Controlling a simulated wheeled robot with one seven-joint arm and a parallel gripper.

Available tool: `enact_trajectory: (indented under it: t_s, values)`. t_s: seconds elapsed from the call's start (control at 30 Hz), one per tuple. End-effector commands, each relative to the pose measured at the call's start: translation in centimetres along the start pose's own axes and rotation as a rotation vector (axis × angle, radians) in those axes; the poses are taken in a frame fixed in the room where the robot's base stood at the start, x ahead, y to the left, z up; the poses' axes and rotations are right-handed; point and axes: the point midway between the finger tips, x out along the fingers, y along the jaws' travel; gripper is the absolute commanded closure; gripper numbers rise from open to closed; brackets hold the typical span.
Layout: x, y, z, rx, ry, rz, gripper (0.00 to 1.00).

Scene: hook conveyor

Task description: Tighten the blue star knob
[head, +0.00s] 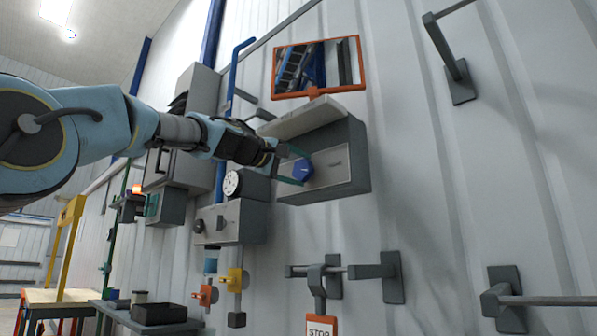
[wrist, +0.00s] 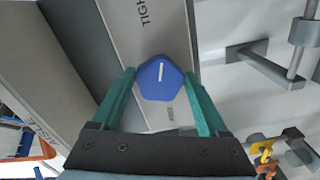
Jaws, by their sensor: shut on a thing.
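The blue star knob (head: 302,169) sits on the front face of a grey wall box (head: 343,162). In the wrist view the knob (wrist: 154,88) has a short white mark, which runs nearly up and down in the picture. My gripper (head: 300,168) reaches in from the left, and its green fingers lie on opposite sides of the knob. In the wrist view my gripper (wrist: 159,76) is shut on the knob. Printed text on the panel beside the knob (wrist: 146,14) is only partly in view.
An orange-framed mirror (head: 319,68) is above the box, whose raised lid (head: 305,117) sticks out over the face. A gauge (head: 233,184) and a control box (head: 231,222) are to the lower left. Wall hooks (head: 392,276) project below.

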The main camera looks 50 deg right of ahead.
Motion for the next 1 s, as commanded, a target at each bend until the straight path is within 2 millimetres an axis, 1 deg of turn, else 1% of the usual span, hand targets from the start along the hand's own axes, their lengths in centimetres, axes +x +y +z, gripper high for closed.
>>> enact_trajectory:
  t_s: [0.53, 0.57, 0.73, 0.77, 1.0]
  values:
    - [0.07, -0.17, 0.13, 0.023, -0.004, -0.003, 0.78]
    - [0.07, -0.17, 0.13, 0.023, -0.004, -0.003, 0.21]
    - [0.05, -0.13, 0.1, 0.023, -0.003, -0.002, 0.02]
    - [0.05, -0.12, 0.09, 0.023, -0.003, -0.002, 0.0]
    - [-0.1, -0.1, 0.04, 0.024, -0.001, -0.001, 0.0]
